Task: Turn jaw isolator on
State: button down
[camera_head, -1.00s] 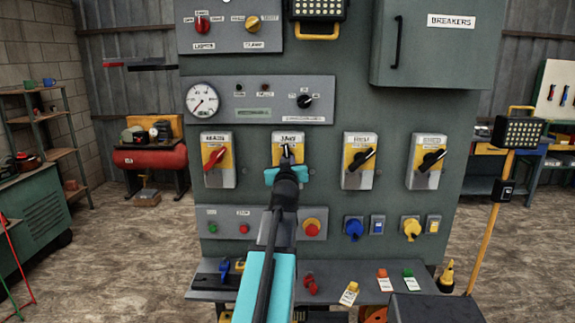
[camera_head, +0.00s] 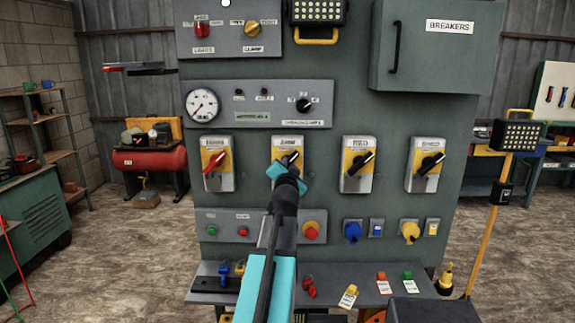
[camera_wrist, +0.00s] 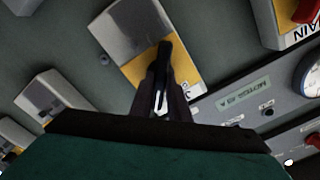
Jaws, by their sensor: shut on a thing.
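The jaw isolator (camera_head: 281,143) is a grey box with a yellow plate and a black handle, second from the left in the row on the grey panel. My gripper (camera_head: 287,166) is in front of it, shut on the black handle and rolled to a tilt. The handle tip shows above the fingers and leans to the upper right. In the wrist view the handle (camera_wrist: 165,52) lies between the two dark fingers of my gripper (camera_wrist: 164,98), over the yellow plate. My gripper hides the lower part of the box in the head view.
A red-handled main isolator (camera_head: 214,160) is to the left. Two similar black-handled isolators (camera_head: 358,162) (camera_head: 428,162) are to the right.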

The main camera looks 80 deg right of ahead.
jog(key=shift+m, duration=0.5)
jog(key=c, duration=1.7)
grip_release()
jog(key=shift+a, duration=0.1)
jog(key=a+b, duration=0.1)
jog(key=a, duration=0.2)
jog(key=a+b, duration=0.1)
jog(key=a, duration=0.1)
jog(key=s+a+b, duration=0.1)
jog(key=a, duration=0.2)
jog(key=shift+a+f+b, duration=0.15)
jog(key=shift+a+b, duration=0.2)
jog(key=shift+b, duration=0.05)
jog(key=shift+a+b, duration=0.1)
jog(key=shift+b, duration=0.2)
